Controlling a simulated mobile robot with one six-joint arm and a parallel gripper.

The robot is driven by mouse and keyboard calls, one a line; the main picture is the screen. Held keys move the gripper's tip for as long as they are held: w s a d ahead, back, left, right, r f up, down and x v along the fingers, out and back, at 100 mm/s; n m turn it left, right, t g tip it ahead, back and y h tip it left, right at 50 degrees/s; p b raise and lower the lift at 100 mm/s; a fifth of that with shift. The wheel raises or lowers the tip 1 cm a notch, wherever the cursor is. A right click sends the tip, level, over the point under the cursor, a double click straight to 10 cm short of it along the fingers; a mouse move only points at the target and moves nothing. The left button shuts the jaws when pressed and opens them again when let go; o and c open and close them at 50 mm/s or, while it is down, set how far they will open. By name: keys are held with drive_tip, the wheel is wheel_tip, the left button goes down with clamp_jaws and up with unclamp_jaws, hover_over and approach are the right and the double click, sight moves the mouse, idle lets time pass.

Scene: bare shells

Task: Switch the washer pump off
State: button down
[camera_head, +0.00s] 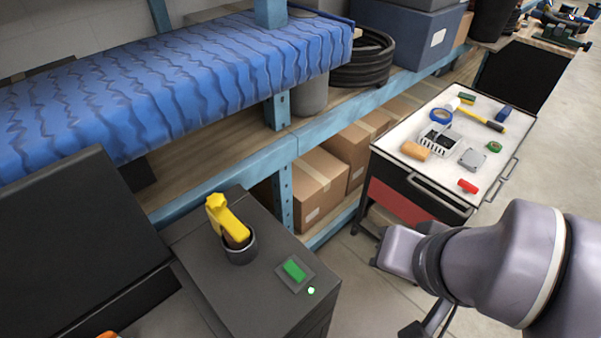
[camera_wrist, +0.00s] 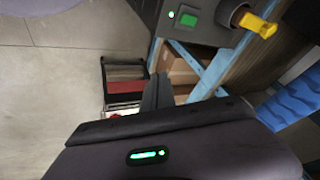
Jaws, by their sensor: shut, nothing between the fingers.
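A green rocker switch (camera_head: 294,270) sits on a square plate on top of a dark cabinet (camera_head: 270,300). A small green light (camera_head: 311,290) glows beside it. In the wrist view the switch (camera_wrist: 188,19) and its lit light (camera_wrist: 171,15) show at the top. I cannot tell which way the rocker is tipped. My gripper (camera_wrist: 158,84) is shut and empty in the wrist view, its fingers pointing up the picture, apart from the switch. In the head view my arm comes in at the lower right, off the cabinet; the fingers are not clearly seen there.
A yellow-handled tool (camera_head: 228,220) stands in a round holder close to the switch. A blue-framed shelf (camera_head: 283,190) with boxes runs behind the cabinet. A tool cart (camera_head: 385,140) stands at the right. Open floor lies between the cart and the cabinet.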

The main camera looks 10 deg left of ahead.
drive_tip(key=w+a+r+n+g+p, duration=0.2)
drive_tip(key=w+a+r+n+p, duration=0.15)
drive_tip(key=n, duration=0.55)
drive_tip(key=n+g+h+p, duration=0.2)
drive_tip(key=n+g+p, duration=0.35)
drive_tip(key=n, duration=1.65)
hover_over(290, 266)
drive_tip(key=p, duration=0.1)
wheel_tip(290, 266, down, 5)
drive_tip(key=t, duration=0.2)
drive_tip(key=shift+s, duration=0.1)
drive_tip(key=shift+f, duration=0.1)
wheel_tip(290, 266, down, 14)
drive_tip(key=b, duration=0.5)
drive_tip(key=shift+b, duration=0.4)
